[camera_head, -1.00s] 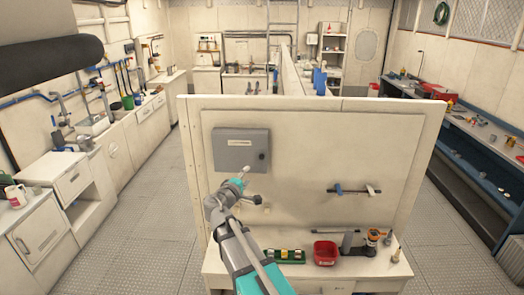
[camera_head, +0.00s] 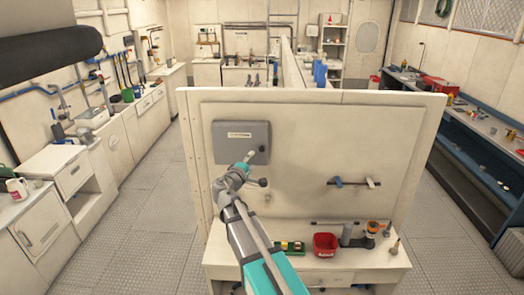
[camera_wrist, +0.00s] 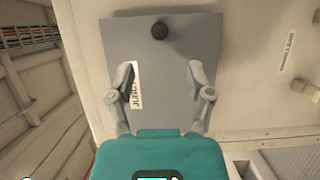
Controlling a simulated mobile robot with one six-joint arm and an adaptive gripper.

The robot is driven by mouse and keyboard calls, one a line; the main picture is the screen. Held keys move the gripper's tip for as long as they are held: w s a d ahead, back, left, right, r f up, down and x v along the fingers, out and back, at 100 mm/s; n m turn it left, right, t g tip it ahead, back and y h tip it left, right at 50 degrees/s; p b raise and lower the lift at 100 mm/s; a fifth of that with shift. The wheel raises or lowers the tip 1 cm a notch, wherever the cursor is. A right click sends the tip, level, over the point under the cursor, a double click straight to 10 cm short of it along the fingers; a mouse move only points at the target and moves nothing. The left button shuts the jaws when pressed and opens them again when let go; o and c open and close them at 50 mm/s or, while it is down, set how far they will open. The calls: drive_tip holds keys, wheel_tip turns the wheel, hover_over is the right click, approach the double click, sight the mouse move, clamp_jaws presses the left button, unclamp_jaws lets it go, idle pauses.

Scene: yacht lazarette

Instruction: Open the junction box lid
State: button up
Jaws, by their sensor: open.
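The junction box (camera_head: 228,150) is a grey box with a white label, mounted on the upper left of the cream panel. Its lid looks shut. A dark round knob (camera_wrist: 160,29) sits near one edge of the lid in the wrist view. My gripper (camera_head: 251,156) is in front of the lower right part of the box in the head view. In the wrist view my gripper (camera_wrist: 162,72) is open and empty, its fingers spread over the grey lid (camera_wrist: 180,45). The knob lies beyond the fingertips, roughly between their lines. Whether the fingers touch the lid cannot be told.
A shelf below the panel (camera_head: 320,130) holds a red bin (camera_head: 325,244), a green tray (camera_head: 291,247) and an orange-topped item (camera_head: 373,228). A rail with clips (camera_head: 353,183) is on the panel's right. Open floor (camera_head: 150,230) lies on the left.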

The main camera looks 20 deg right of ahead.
sight(261, 150)
drive_tip(key=x, duration=0.9)
drive_tip(key=shift+w+d, duration=0.15)
clamp_jaws()
